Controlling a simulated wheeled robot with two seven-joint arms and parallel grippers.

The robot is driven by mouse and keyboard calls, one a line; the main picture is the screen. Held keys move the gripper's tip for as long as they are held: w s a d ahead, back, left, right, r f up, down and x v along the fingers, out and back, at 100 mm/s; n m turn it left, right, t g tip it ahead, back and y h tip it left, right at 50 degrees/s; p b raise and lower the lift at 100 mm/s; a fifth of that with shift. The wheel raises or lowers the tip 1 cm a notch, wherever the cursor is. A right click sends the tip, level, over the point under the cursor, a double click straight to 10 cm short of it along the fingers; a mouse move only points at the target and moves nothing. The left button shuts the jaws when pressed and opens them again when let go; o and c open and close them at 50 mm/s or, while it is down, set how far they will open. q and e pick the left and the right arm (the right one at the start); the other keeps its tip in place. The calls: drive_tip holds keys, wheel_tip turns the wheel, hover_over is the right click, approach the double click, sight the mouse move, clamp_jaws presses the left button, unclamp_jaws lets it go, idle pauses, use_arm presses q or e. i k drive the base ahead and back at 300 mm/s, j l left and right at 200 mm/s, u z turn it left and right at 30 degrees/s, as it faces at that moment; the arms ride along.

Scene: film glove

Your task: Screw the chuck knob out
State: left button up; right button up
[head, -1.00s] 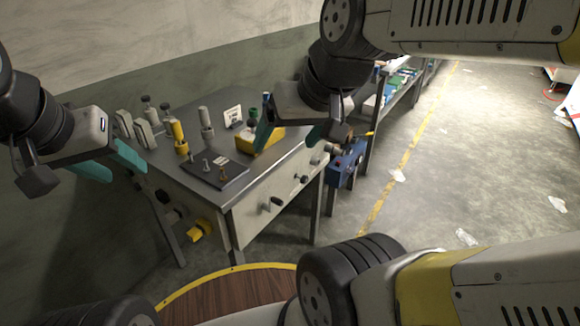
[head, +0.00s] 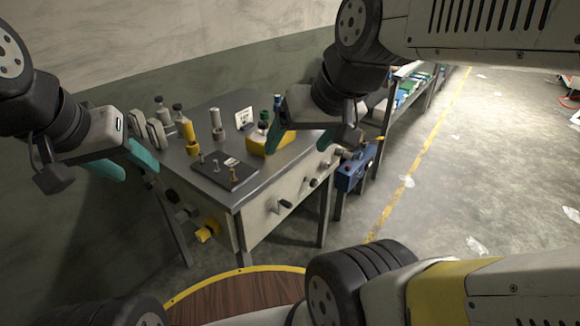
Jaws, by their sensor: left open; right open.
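I cannot tell for sure which part is the chuck knob. Several knobs stick out of the workbench's (head: 258,196) sides: a black knob (head: 285,204) on the front panel, another dark knob (head: 313,182) further right, and a yellow knob (head: 207,231) low on the left side. My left gripper (head: 127,162) is open and empty, with teal fingers, in the air left of the bench. My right gripper (head: 284,124) is open; one teal finger shows in front of the yellow block (head: 268,144), apart from the knobs in the picture.
On the bench top stand a yellow cylinder (head: 188,132), a grey cylinder (head: 217,128) and a dark plate (head: 224,173) with small upright pins. A blue machine (head: 352,172) stands right of the bench, shelves (head: 408,90) behind. The floor right of the yellow line is mostly open, with scraps.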

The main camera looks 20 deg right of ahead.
sight(313, 182)
drive_tip(key=i+l+z, duration=0.1)
drive_tip(key=l+z, duration=0.25)
drive_tip(key=i+l+z, duration=0.1)
drive_tip(key=z, duration=0.25)
drive_tip(key=i+l+z, duration=0.15)
drive_tip(key=z, duration=0.2)
